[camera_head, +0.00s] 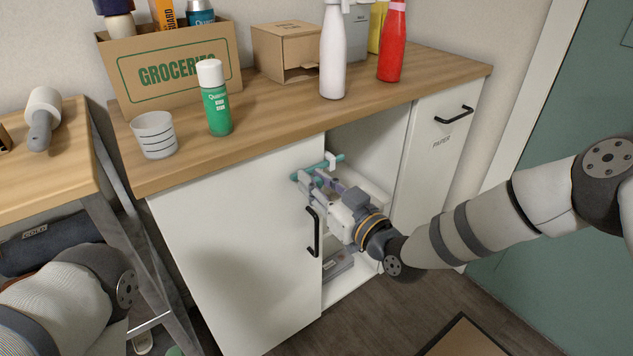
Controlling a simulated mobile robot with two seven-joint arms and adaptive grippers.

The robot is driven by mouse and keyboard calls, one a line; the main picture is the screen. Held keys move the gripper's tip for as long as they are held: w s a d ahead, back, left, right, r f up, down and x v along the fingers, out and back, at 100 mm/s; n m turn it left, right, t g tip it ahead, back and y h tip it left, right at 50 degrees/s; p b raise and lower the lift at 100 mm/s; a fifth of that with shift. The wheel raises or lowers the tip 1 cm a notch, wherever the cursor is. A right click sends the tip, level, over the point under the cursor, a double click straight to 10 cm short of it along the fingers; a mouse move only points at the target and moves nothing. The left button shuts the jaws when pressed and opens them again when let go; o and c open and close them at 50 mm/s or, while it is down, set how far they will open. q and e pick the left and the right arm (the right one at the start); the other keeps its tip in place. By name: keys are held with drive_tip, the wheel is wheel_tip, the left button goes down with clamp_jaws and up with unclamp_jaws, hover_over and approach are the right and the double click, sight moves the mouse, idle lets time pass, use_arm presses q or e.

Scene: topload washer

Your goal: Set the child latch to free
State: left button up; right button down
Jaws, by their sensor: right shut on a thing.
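The child latch appears to be the teal piece (331,161) at the top inner edge of the white cabinet door (230,240), just under the worktop. My right gripper (310,179) reaches into the cabinet opening beside the door edge. It is shut on the teal latch; its fingers cover part of it, so the latch's exact setting cannot be told. The door's black handle (313,232) stands just below the gripper. My left arm shows at the lower left, but its gripper is out of view.
The wooden worktop (280,115) above carries a groceries box (175,68), a green spray can (215,98), a striped cup (155,135), a cardboard box and bottles. A grey object (338,265) lies low inside the cabinet.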

drive_tip(key=s+a, duration=0.1)
drive_tip(key=a, duration=0.1)
drive_tip(key=s+a+p, duration=0.1)
drive_tip(key=s+a, duration=0.1)
drive_tip(key=shift+r, duration=0.1)
use_arm(q)
drive_tip(key=shift+v, duration=0.85)
use_arm(e)
drive_tip(key=shift+s+a, duration=0.1)
drive_tip(key=shift+a, duration=0.1)
use_arm(q)
drive_tip(key=shift+w, duration=0.1)
use_arm(e)
drive_tip(key=c, duration=1.4)
unclamp_jaws()
drive_tip(key=v, duration=1.2)
